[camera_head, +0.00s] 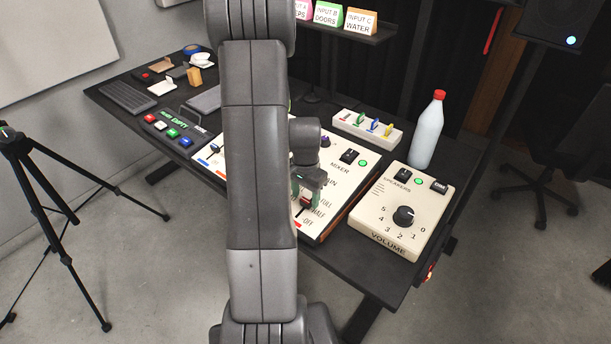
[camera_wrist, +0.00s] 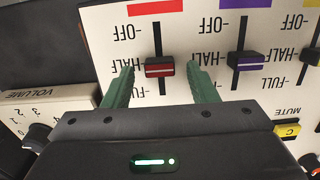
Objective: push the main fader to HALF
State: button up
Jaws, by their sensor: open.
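The main fader (camera_head: 305,201) has a red cap and stands on the cream mixer panel, beside the labels FULL, HALF and OFF. In the wrist view, which is upside down, the red cap (camera_wrist: 158,68) is close to the HALF marks, a little toward the FULL side. My gripper (camera_head: 308,188) is over the fader. In the wrist view my gripper (camera_wrist: 160,70) is open. Its green fingers stand either side of the cap, with gaps visible on both sides. My arm hides much of the mixer in the head view.
A purple fader (camera_wrist: 244,63) is close beside one finger, with a yellow one (camera_wrist: 312,56) beyond. The volume box (camera_head: 415,200) stands right of the mixer. A bottle (camera_head: 427,132) and a switch tray (camera_head: 366,128) are behind. A keypad (camera_head: 168,128) is left.

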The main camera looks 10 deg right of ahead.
aim_at(306, 200)
notch_tip(306, 200, up, 12)
jog(key=shift+r, duration=0.25)
dwell(0.5)
notch_tip(306, 200, down, 14)
jog(key=shift+r, duration=0.15)
jog(key=shift+s+a+f, duration=0.15)
jog(key=shift+a+f, duration=0.05)
jog(key=shift+a, duration=0.05)
jog(key=shift+s+a, duration=0.3)
jog(key=shift+a, duration=0.1)
